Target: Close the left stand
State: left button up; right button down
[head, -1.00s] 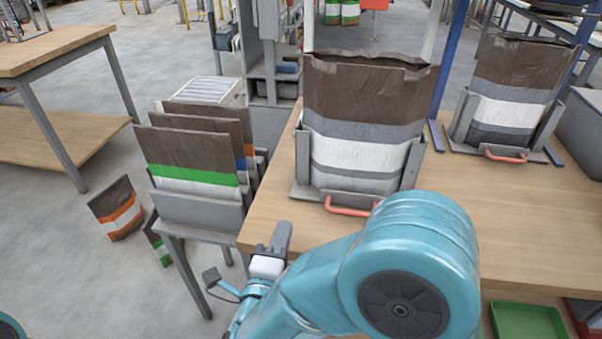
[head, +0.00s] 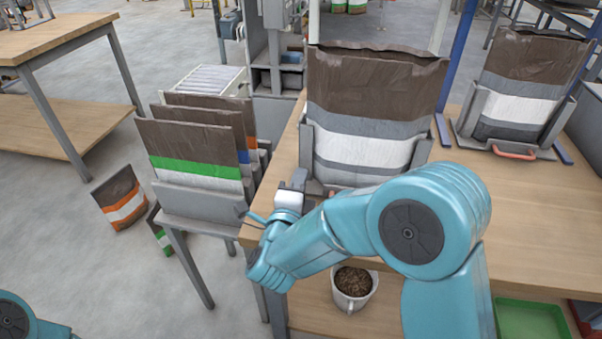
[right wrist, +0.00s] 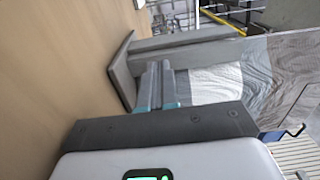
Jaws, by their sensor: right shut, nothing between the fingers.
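The left stand (head: 421,153) is a grey holder on the wooden table with upright side plates. An open-topped bag (head: 372,92), brown, grey and white, stands upright between them. My right gripper (head: 298,181) is shut and empty at the stand's front left corner. In the right wrist view the shut fingers (right wrist: 156,84) point at the stand's grey plates (right wrist: 180,47), with the bag (right wrist: 222,82) beside them. I cannot tell whether they touch. My left gripper is out of view.
A right stand (head: 470,115) with a red handle (head: 513,152) holds another bag. A rack (head: 200,201) of bags stands left of the table (head: 520,200). A pail of pellets (head: 352,285) sits below. A bag (head: 120,198) is on the floor.

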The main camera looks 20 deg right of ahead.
jog(key=shift+x, duration=0.85)
jog(key=shift+w, duration=0.1)
